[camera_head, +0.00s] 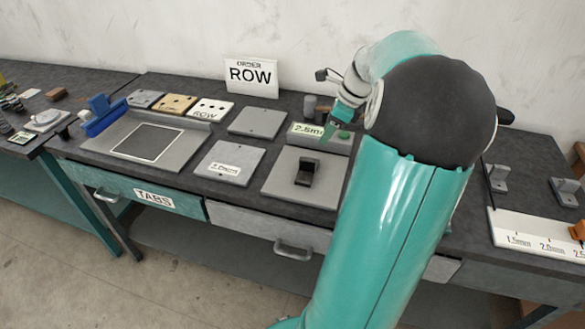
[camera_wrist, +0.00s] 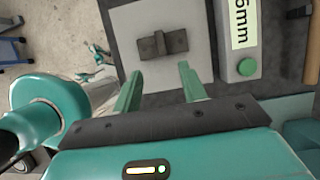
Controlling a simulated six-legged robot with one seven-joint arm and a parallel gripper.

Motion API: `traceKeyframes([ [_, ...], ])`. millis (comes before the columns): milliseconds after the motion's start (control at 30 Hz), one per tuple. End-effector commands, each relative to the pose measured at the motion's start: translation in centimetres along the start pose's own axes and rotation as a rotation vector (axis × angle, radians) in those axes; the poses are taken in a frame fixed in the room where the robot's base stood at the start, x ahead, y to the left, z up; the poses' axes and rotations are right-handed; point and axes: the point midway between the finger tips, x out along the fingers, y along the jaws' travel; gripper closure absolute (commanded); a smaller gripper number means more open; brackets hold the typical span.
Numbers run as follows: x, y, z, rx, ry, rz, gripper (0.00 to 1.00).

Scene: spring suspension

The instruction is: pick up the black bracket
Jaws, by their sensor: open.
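The black bracket (camera_head: 308,172) sits on a light grey square plate (camera_head: 276,184) on the dark workbench in the head view. In the wrist view the bracket (camera_wrist: 162,44) lies on the same plate (camera_wrist: 126,18), ahead of my gripper. My gripper (camera_wrist: 158,82) shows two green fingers, spread apart and empty, with the bracket a little beyond their tips. In the head view my arm hides much of the bench to the right of the plate, and the fingers are hard to make out there.
A grey block labelled 2.5mm (camera_head: 320,135) with a green button stands right behind the plate. A plate with a white label (camera_head: 228,163) lies to the left. A sign reading ORDER ROW (camera_head: 251,77) stands at the back. Grey stands (camera_head: 497,178) are at the right.

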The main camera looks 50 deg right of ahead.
Motion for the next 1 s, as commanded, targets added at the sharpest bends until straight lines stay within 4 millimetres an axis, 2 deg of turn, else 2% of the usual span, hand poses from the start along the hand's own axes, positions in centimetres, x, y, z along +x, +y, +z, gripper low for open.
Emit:
traceKeyframes([
  [167, 0.9, -0.2, -0.9, 0.018, -0.004, -0.001, 0.58],
  [500, 7.0, -0.2, -1.2, 0.018, -0.003, -0.001, 0.58],
  [767, 9.2, -0.2, -0.8, 0.015, -0.004, -0.001, 0.58],
  [1000, 12.8, -0.3, -0.5, 0.013, -0.005, 0.000, 0.58],
])
